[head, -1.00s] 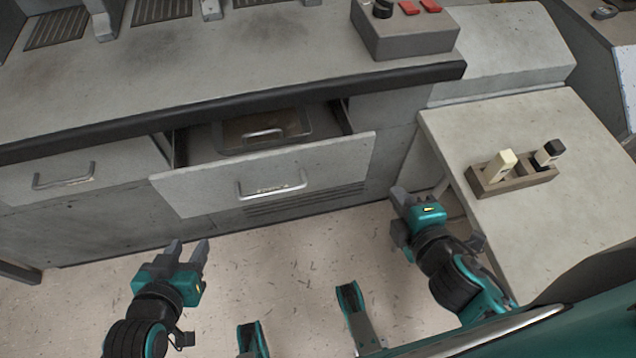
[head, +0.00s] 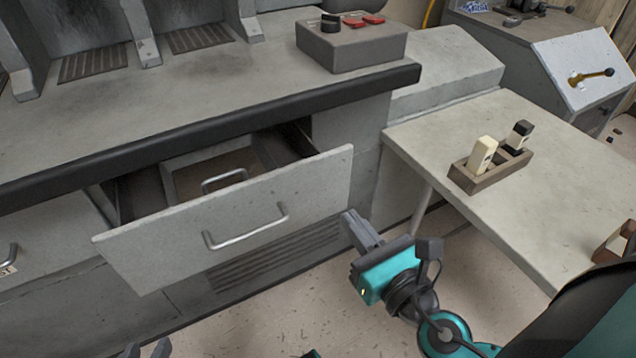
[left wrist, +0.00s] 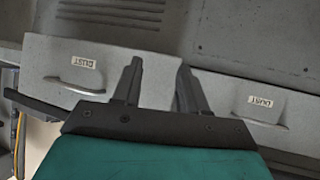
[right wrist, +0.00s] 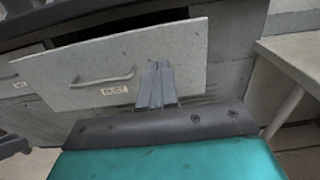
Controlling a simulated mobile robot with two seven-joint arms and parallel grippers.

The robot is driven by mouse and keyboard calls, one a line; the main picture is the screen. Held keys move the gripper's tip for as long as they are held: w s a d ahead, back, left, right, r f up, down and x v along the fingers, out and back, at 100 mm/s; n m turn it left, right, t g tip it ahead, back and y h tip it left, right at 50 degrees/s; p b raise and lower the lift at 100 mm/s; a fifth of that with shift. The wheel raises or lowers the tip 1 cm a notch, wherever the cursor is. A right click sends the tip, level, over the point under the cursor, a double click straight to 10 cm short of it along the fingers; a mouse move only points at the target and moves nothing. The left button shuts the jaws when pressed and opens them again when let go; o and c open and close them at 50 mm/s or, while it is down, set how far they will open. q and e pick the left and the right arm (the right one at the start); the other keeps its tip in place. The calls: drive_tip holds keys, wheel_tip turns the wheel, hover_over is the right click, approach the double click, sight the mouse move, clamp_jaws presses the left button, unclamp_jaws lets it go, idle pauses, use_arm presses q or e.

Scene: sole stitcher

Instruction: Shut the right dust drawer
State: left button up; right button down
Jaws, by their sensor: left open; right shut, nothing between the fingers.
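The right dust drawer (head: 315,187) stands pulled out of the grey bench, with a bar handle (head: 245,237) on its front. A tray with its own handle (head: 224,178) sits inside. The right wrist view shows the drawer front (right wrist: 180,60) and its DUST label. My right gripper (head: 350,222) is shut and empty, near the front's right end; I cannot tell if it touches. My left gripper (head: 147,350) barely shows at the bottom edge. In the left wrist view its fingers (left wrist: 157,75) are apart and empty, with the right drawer (left wrist: 45,58) at picture left.
The left dust drawer (head: 40,235) is at the far left. A side table (head: 555,190) with a wooden holder (head: 490,175) stands right of the bench, close to my right arm. A control box (head: 355,50) sits on the bench. Floor is clear before the drawer.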

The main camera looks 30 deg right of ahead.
drive_tip(key=p, duration=0.2)
approach(311, 169)
drive_tip(key=w, duration=0.3)
drive_tip(key=w+p, duration=0.1)
drive_tip(key=w, duration=0.1)
drive_tip(key=shift+w, duration=0.4)
use_arm(q)
drive_tip(key=shift+s+a+r+y, duration=0.3)
drive_tip(key=shift+a+r, duration=0.1)
drive_tip(key=shift+a, duration=0.25)
use_arm(e)
drive_tip(key=shift+w+f, duration=0.15)
drive_tip(key=shift+w, duration=0.4)
drive_tip(key=shift+w, duration=0.4)
drive_tip(key=w+p, duration=0.1)
drive_tip(key=w, duration=0.4)
use_arm(q)
drive_tip(key=shift+r, duration=0.35)
use_arm(e)
drive_tip(key=w, duration=0.8)
drive_tip(key=shift+w+r, duration=0.25)
